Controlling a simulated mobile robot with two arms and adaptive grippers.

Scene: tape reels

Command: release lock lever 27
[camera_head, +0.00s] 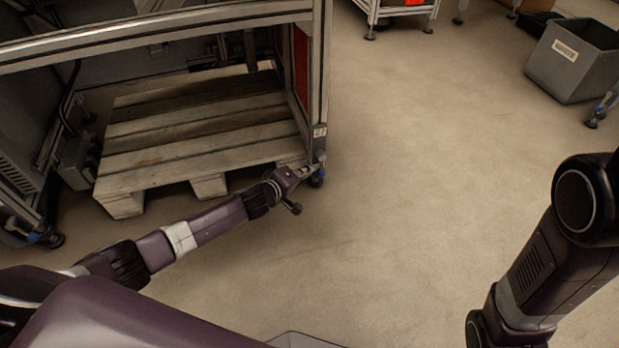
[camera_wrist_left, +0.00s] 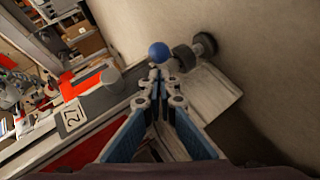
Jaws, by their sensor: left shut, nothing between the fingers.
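The number 27 label (camera_head: 320,131) is on the lower corner post of a metal frame, and it also shows in the left wrist view (camera_wrist_left: 71,118). Below it, near the foot of the post, is the lock lever's blue knob (camera_head: 317,181). In the left wrist view the knob is a round blue ball (camera_wrist_left: 158,52) just beyond my fingertips. My left gripper (camera_head: 312,168) is shut and empty, its fingertips close to the knob; I cannot tell whether they touch. My right gripper is out of view; only my right arm shows.
A wooden pallet (camera_head: 200,135) lies inside the frame (camera_head: 318,70), left of the post. A grey bin (camera_head: 570,65) stands at the upper right. The floor (camera_head: 430,140) right of the post is clear.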

